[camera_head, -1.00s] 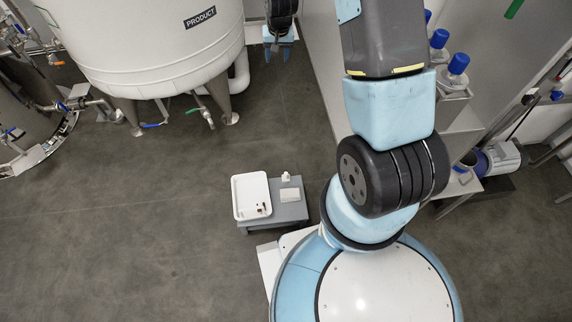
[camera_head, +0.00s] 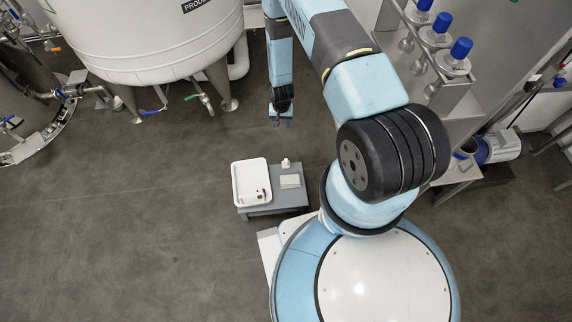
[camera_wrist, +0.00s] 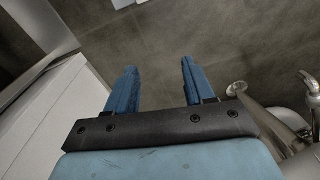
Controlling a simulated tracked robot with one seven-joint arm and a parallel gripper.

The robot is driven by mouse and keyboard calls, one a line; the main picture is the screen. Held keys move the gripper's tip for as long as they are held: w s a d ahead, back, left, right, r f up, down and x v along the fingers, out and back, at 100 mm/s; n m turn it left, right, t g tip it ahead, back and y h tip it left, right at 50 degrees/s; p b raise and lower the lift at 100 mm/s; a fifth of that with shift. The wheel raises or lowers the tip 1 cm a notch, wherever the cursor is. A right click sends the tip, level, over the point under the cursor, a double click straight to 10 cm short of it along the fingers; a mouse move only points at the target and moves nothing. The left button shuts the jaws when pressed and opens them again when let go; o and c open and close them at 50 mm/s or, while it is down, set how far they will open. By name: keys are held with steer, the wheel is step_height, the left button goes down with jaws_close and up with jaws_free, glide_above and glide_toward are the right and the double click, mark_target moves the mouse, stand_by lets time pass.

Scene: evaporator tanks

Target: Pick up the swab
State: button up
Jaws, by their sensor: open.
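My gripper (camera_head: 282,120) is open and empty in the head view, in the air beyond the small grey table (camera_head: 276,203), near the big tank's leg. In the wrist view my gripper (camera_wrist: 155,80) shows two blue fingers spread apart over the floor. No swab can be made out in the wrist view.
A small white container (camera_head: 285,163) and a pale flat box (camera_head: 290,181) stand beside the tray. A large tank (camera_head: 150,45) labelled as product stands at the back left. Floor left of the table is clear.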

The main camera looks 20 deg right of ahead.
glide_above(286, 160)
steer(key=w, duration=0.2)
step_height(286, 160, down, 9)
steer(key=f, duration=0.8)
steer(key=shift+s+f, duration=0.1)
steer(key=shift+s, duration=0.1)
steer(key=f, duration=0.2)
steer(key=s+f, duration=0.1)
steer(key=f, duration=0.1)
steer(key=shift+s, duration=0.2)
steer(key=shift+f, duration=0.65)
jaws_close()
